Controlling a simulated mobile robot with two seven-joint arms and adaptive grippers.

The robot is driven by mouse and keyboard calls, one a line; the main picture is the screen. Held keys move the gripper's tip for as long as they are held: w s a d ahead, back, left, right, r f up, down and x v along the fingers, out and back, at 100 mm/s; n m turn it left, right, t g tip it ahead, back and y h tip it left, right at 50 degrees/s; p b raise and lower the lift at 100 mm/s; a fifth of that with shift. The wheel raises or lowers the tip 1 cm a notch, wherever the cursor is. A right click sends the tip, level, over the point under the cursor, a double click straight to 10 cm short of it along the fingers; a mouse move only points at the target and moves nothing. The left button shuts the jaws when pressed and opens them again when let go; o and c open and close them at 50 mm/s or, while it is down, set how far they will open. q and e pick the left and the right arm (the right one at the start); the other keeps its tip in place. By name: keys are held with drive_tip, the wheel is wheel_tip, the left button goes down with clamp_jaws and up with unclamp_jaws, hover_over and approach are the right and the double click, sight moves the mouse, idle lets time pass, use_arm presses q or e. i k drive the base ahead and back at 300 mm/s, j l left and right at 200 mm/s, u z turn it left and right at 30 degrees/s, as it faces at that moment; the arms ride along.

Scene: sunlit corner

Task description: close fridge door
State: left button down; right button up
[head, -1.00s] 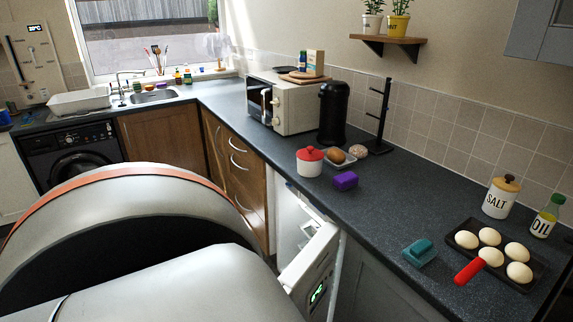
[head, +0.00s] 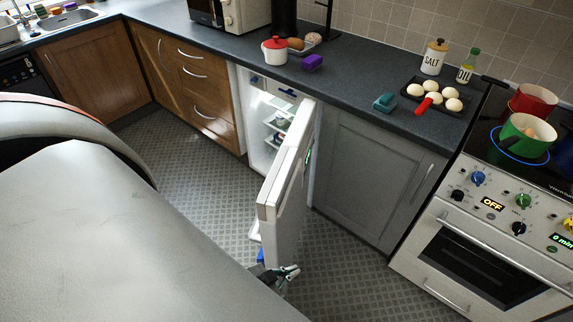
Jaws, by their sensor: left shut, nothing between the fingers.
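The fridge door (head: 284,172) stands wide open, swung out from under the counter into the room. The lit fridge interior (head: 272,122) shows to the left of the door, with shelves inside. My left gripper (head: 288,274) is shut and empty, low down by the bottom of the door's outer edge. I cannot tell whether it touches the door. A large part of my own arm covers the lower left of the view. My right gripper is not in view.
Wooden drawers (head: 200,85) are left of the fridge and a grey cabinet (head: 372,180) is right of it. A stove with an oven (head: 490,250) stands at the right. The patterned floor (head: 195,165) is clear in front of the units.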

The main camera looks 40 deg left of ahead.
sight(283, 206)
drive_tip(key=u, duration=1.35)
drive_tip(key=i+l+u, duration=0.1)
drive_tip(key=i+l, duration=0.45)
drive_tip(key=l, duration=0.15)
drive_tip(key=k+l+z, duration=0.25)
drive_tip(key=k, duration=0.2)
drive_tip(key=j, duration=0.1)
